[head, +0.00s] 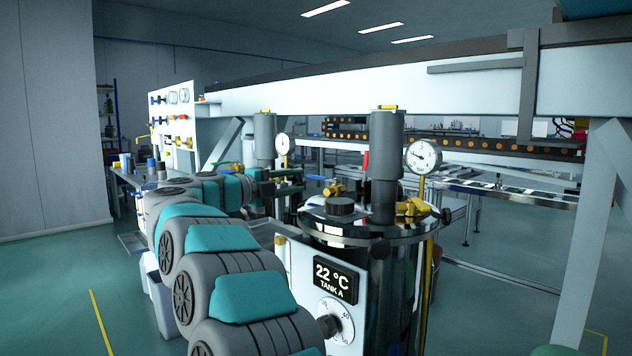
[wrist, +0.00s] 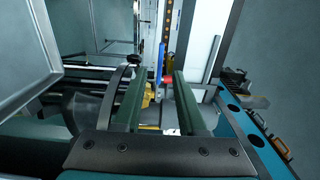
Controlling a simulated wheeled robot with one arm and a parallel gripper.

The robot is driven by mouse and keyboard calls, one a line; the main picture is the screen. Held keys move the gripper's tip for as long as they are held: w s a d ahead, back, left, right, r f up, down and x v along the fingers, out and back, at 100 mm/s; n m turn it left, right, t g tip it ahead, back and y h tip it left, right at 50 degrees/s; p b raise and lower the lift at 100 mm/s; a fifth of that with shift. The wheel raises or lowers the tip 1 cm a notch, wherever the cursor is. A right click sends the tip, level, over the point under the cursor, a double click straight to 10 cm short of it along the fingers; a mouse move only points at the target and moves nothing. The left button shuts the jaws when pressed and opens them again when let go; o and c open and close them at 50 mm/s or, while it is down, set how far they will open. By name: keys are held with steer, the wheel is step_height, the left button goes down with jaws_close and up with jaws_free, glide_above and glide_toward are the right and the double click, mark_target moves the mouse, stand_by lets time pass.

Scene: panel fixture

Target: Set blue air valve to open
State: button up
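A blue valve lever (head: 315,177) with a yellow body (head: 333,189) sits on the lid of the shiny tank in the head view. My gripper (head: 298,181) is just left of it, fingers pointing right. In the wrist view my gripper (wrist: 158,70) is open, with two dark green fingers apart and nothing clamped. A blue lever (wrist: 161,57) shows between and beyond the fingertips, with a red part below it. A yellow fitting (wrist: 148,96) shows between the fingers, near the left one. Whether either finger touches the lever I cannot tell.
Tank A (head: 392,285) has a dial and a 22 °C display (head: 335,280). A pressure gauge (head: 422,157) and a grey cylinder (head: 385,165) stand on its lid. A white panel (head: 175,115) with valves stands at left.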

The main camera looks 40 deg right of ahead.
mark_target(313, 177)
steer(key=d, duration=0.7)
steer(key=shift+w+d, duration=0.2)
steer(key=shift+w, duration=0.15)
steer(key=shift+c, duration=0.2)
jaws_close()
stand_by(0.9)
